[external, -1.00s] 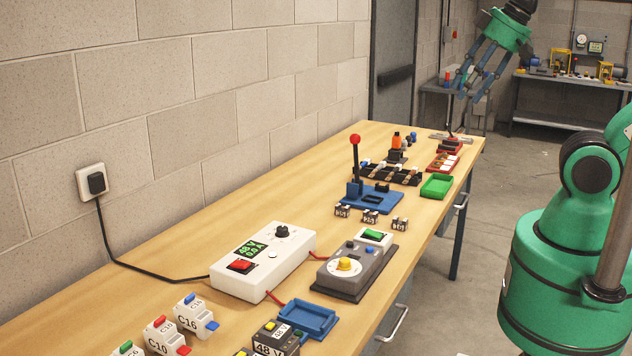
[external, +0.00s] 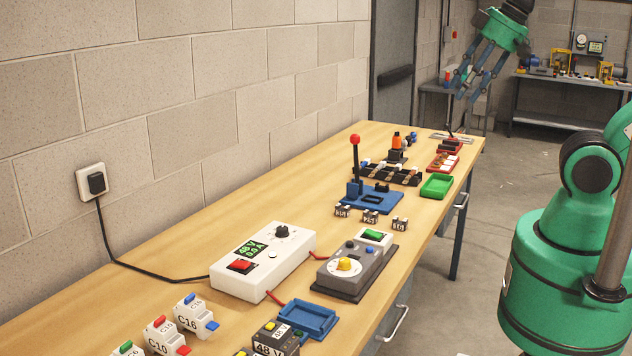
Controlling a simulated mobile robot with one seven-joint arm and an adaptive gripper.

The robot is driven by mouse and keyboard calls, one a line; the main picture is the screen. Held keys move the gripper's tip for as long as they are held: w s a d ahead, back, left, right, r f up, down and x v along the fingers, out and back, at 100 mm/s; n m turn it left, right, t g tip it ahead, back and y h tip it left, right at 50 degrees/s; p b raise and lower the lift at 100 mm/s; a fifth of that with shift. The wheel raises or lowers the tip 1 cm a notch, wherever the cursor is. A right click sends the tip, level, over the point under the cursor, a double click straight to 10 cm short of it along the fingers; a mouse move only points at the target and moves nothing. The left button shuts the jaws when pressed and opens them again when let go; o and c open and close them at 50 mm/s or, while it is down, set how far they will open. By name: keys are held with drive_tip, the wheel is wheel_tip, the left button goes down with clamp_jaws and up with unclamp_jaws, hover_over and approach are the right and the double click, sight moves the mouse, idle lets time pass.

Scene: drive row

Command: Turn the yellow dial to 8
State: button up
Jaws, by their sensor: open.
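The yellow dial (external: 344,264) sits on a pale round scale on top of a grey control box (external: 358,272) on the wooden bench. The scale's numbers are too small to read, so I cannot tell the dial's setting. My gripper (external: 465,92) is open and empty, high above the far end of the bench, well away from the dial. Nothing covers the dial.
A white power supply (external: 263,262) with a black knob and red switch stands left of the grey box. A green rocker (external: 374,235) is behind the dial. A blue tray (external: 311,316) lies in front. A red-topped lever (external: 355,145) stands farther back.

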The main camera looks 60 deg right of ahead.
drive_tip(key=w+a+f+n+g, duration=0.1)
drive_tip(key=w+a+f+n, duration=0.2)
drive_tip(key=w, duration=0.4)
drive_tip(key=n+g+p, duration=0.4)
drive_tip(key=n, duration=0.5)
hover_over(345, 259)
wheel_tip(345, 259, down, 20)
drive_tip(key=shift+s+a+f, duration=0.15)
drive_tip(key=shift+s+a, duration=0.05)
drive_tip(key=shift+s, duration=0.05)
drive_tip(key=shift+f+b, duration=0.15)
drive_tip(key=shift+b, duration=0.15)
drive_tip(key=f+b, duration=0.1)
drive_tip(key=f, duration=1.2)
drive_tip(key=shift+w+d+f+b, duration=0.15)
drive_tip(key=shift+w+f+b, duration=0.05)
drive_tip(key=shift+b, duration=0.15)
clamp_jaws()
